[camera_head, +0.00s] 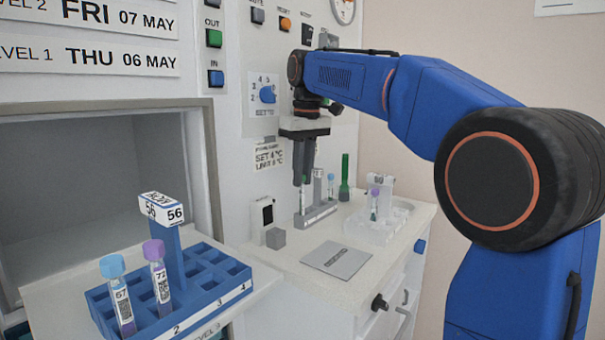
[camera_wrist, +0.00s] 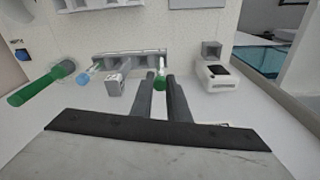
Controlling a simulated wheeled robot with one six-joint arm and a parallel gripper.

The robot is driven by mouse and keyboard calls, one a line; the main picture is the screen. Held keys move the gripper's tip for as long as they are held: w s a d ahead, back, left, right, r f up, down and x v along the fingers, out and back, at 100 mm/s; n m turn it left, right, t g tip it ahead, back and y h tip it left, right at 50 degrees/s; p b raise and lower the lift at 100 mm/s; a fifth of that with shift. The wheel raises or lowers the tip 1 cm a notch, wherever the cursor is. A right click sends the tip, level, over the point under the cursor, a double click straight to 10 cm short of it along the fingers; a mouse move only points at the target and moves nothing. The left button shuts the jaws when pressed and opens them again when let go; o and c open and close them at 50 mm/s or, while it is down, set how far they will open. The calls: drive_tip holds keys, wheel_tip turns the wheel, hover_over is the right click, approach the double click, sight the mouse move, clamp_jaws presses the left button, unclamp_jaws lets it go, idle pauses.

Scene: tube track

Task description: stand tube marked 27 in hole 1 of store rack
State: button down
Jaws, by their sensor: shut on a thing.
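My gripper (camera_head: 303,178) points down over a small grey rack (camera_head: 318,215) on the white counter. It is shut on a green-capped tube (camera_wrist: 160,82), seen between the fingertips in the wrist view. The tube's lower part shows at the grey rack in the head view; its mark is unreadable, and I cannot tell whether it is seated or lifted. A blue rack (camera_head: 237,268) with a 56 sign and hole numbers 2, 3 and 4 on its front stands at the lower left. It holds a light-blue-capped tube marked 67 (camera_head: 119,297) and a purple-capped tube marked 72 (camera_head: 157,272).
A light-blue-capped tube (camera_head: 331,185) stands at the grey rack. A green tube-like object (camera_head: 345,178) is behind it. A white rack (camera_head: 365,229) with a purple-capped tube (camera_head: 374,204) stands to the right. A grey plate (camera_head: 337,260) lies in front. An open chamber is left.

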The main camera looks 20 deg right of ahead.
drive_tip(key=shift+f, duration=0.65)
idle(0.3)
drive_tip(key=c, duration=1.6)
unclamp_jaws()
drive_tip(key=r, duration=0.8)
drive_tip(key=s+r, duration=0.1)
drive_tip(key=r, duration=0.3)
drive_tip(key=shift+d, duration=0.25)
drive_tip(key=shift+s, duration=0.1)
